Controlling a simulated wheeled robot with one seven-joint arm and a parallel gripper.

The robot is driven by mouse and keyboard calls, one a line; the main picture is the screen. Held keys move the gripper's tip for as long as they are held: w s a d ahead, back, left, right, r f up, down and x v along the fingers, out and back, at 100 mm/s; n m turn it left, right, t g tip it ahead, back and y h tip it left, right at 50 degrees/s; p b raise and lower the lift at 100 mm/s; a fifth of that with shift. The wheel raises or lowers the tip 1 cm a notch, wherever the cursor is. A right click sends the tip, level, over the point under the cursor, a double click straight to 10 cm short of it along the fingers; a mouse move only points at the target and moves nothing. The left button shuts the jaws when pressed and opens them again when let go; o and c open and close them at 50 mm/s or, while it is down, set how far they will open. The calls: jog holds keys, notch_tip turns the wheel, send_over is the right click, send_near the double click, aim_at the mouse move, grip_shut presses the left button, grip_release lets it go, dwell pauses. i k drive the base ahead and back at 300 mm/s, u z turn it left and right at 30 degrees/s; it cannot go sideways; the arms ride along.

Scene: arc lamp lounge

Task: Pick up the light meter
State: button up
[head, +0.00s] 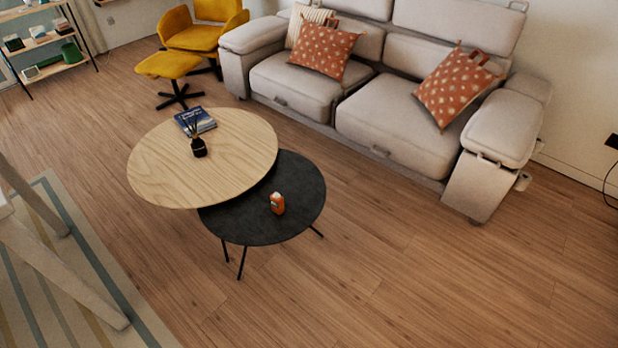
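A small orange object with a pale top (277,204) stands on the low round black table (238,226), right of its middle. It may be the light meter, but it is too small here to be certain. No other thing in view clearly looks like a light meter. My gripper is not in view.
The larger round wooden table (225,150) overlaps the black one and bears a blue book (196,121) and a dark reed diffuser (198,147). A grey sofa (390,110) stands behind. Pale legs (75,275) rise from the striped rug at left. Floor at right is clear.

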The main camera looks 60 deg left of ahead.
aim_at(277, 200)
jog(key=u, duration=0.4)
jog(key=i, duration=0.3)
jog(key=u, duration=2.4)
jog(key=i, duration=1.9)
jog(key=z, duration=0.4)
